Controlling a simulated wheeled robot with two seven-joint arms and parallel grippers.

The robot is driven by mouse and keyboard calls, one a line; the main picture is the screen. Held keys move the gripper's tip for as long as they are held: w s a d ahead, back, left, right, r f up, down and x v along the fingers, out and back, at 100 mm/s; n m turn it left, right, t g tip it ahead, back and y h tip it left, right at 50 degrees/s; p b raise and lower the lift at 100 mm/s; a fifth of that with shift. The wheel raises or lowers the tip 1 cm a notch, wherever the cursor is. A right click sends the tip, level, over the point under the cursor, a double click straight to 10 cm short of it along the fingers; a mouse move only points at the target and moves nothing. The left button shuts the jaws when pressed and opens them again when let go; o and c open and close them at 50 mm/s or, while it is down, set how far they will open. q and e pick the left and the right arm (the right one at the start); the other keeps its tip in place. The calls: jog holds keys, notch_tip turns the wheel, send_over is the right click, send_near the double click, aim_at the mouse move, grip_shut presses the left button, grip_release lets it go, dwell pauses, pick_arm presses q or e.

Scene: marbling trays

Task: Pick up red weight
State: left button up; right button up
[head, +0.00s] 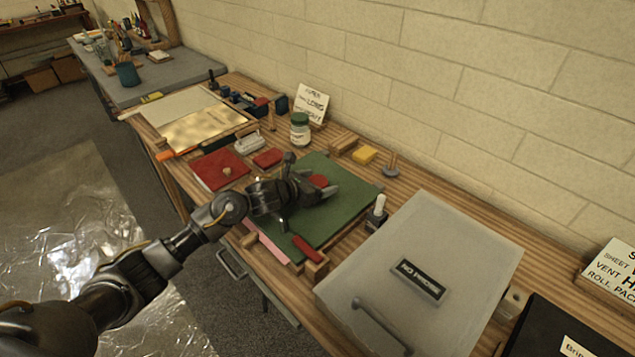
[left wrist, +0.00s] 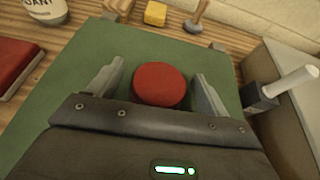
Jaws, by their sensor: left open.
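The red weight (left wrist: 159,84) is a round red disc lying on the green mat (left wrist: 62,98). In the left wrist view it sits between the two open fingers of my left gripper (left wrist: 158,85), with a gap on each side. In the head view my left gripper (head: 318,188) is low over the green mat (head: 335,172), and the red weight (head: 319,181) shows partly between its fingers. The weight's lower edge is hidden by the gripper body in the left wrist view. My right gripper is not in view.
A grey lidded box (head: 470,250) stands right of the mat. A white-handled tool (head: 378,208) is between them. A yellow block (head: 364,154) and a jar (head: 299,129) stand behind. A red book (head: 219,169) lies left. A red-handled item (head: 306,248) lies at the mat's front edge.

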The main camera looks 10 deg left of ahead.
pick_arm(q)
jog(key=shift+x, duration=1)
jog(key=shift+r, duration=0.15)
jog(key=c, duration=1.4)
